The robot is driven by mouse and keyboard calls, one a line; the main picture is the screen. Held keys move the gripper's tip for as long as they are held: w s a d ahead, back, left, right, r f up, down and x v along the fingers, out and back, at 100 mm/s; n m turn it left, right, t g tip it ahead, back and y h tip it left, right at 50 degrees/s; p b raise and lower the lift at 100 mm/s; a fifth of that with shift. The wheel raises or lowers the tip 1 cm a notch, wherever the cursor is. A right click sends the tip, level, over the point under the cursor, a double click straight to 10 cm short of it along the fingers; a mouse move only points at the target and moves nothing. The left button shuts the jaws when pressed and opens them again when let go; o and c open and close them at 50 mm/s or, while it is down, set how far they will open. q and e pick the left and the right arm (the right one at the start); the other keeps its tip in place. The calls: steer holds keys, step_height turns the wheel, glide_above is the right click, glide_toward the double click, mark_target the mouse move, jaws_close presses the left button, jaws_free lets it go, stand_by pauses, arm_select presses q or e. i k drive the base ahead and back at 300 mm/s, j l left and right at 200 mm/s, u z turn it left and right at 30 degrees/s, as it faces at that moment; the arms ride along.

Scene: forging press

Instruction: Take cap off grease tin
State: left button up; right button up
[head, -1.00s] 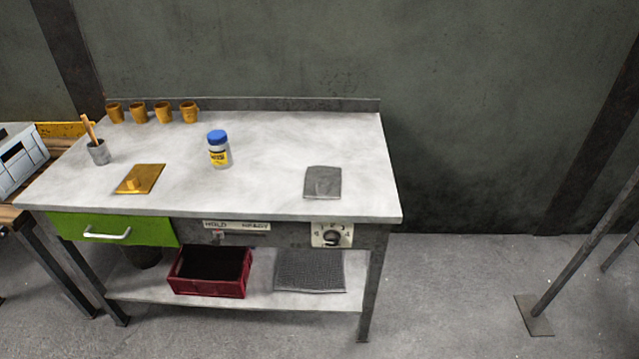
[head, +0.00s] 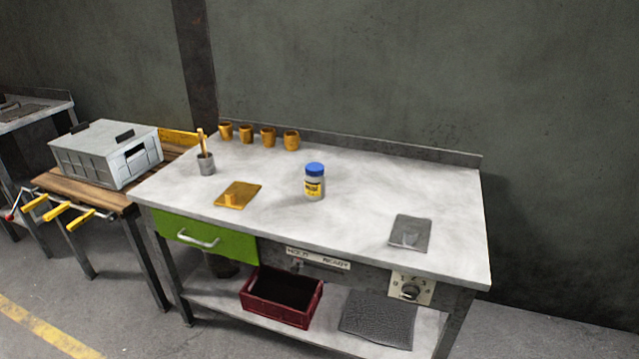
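The grease tin (head: 315,187) is a small pale container with a yellow label. It stands upright near the middle of the workbench top. Its blue cap (head: 314,168) sits on top of it. Neither of my grippers is in the head view, and nothing touches the tin.
The metal workbench (head: 370,180) also holds several brown cups (head: 268,136), a grey pot (head: 206,165) with a wooden handle, a brass plate (head: 238,195) and a grey pad (head: 410,232). Below are a green drawer (head: 205,237) and red crate (head: 283,297). Bench space around the tin is clear.

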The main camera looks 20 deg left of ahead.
mark_target(314, 186)
steer(key=i+j, duration=0.15)
steer(key=j, duration=0.25)
steer(key=i+j, duration=0.1)
steer(key=j, duration=0.3)
steer(key=i+j, duration=0.15)
steer(key=j, duration=0.25)
steer(key=i+j, duration=0.1)
steer(key=j, duration=0.3)
